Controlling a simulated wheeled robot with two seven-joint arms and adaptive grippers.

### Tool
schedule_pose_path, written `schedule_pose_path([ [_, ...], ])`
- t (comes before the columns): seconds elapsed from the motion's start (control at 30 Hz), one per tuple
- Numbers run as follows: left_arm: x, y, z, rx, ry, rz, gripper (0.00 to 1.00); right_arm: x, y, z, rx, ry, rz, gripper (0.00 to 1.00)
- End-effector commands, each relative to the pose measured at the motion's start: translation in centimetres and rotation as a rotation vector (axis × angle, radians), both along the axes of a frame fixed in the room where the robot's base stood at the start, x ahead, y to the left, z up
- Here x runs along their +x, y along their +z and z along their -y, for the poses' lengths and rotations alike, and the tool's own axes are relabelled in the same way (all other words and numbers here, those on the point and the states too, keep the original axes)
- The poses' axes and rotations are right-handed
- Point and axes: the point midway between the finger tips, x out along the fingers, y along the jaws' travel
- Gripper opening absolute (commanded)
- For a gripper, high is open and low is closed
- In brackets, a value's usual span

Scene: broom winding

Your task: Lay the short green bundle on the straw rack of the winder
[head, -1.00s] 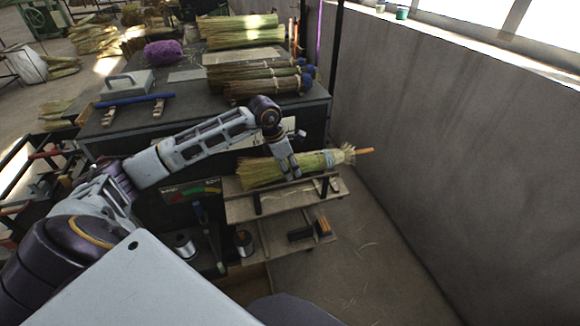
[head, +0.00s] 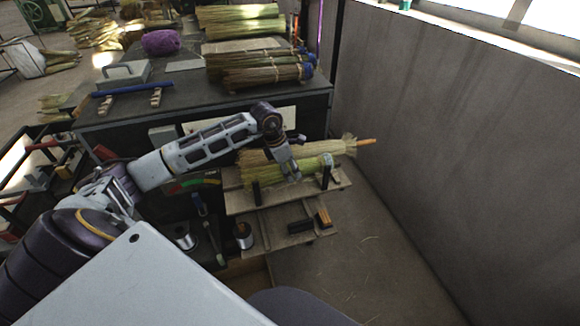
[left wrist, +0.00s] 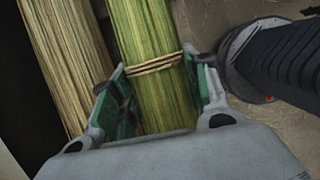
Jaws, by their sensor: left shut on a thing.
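The short green bundle (head: 264,177), with a tie band showing in the left wrist view (left wrist: 150,32), lies level in my left gripper (head: 291,176). The fingers are shut on its two sides, close to the band. The bundle is over the straw rack (head: 240,205), a pale board with dark upright posts (head: 327,172) at its front. It sits behind these posts; I cannot tell whether it touches the board. A paler, longer straw bundle (head: 335,148) with an orange stick lies just behind it and shows beside it in the left wrist view (left wrist: 68,60).
A dark bench (head: 200,105) behind holds several straw bundles (head: 262,75), a purple bundle (head: 161,42) and a blue bar (head: 128,92). A lower shelf (head: 275,238) carries a wire spool (head: 243,236) and dark blocks. The grey wall (head: 450,140) bounds the right.

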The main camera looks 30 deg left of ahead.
Motion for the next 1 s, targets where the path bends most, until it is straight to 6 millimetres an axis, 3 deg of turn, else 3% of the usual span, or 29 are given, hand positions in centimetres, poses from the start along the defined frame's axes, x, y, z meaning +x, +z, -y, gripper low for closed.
schedule_pose_path([
  [0.5,0.0,-3.4,0.0,0.0,0.0,0.0,0.22,0.0,-3.0,0.0,0.0,0.0,0.001,0.4],
  [1.0,0.0,-3.9,0.0,0.0,0.0,0.0,0.22,0.2,-3.4,1.4,-0.015,0.004,0.003,0.4],
])
